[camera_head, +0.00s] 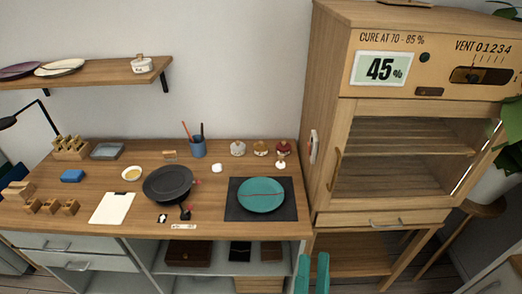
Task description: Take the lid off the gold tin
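A small gold-coloured tin (261,149) stands at the back right of the wooden bench, in a row between a pale container (238,148) and a dark red one (284,148). It looks upright with its top on, but it is too small to see the lid's edge. My gripper (312,262) shows at the bottom edge as two teal fingers, spread apart with nothing between them. It is in front of the bench's right end, well apart from the tin.
A teal plate (261,195) with a seam lies on a dark mat (287,211) in front of the tin. A small white piece (281,160) stands close by. A blue cup (198,148) and black pan (168,182) are to the left. A tall wooden cabinet (323,183) borders the bench's right.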

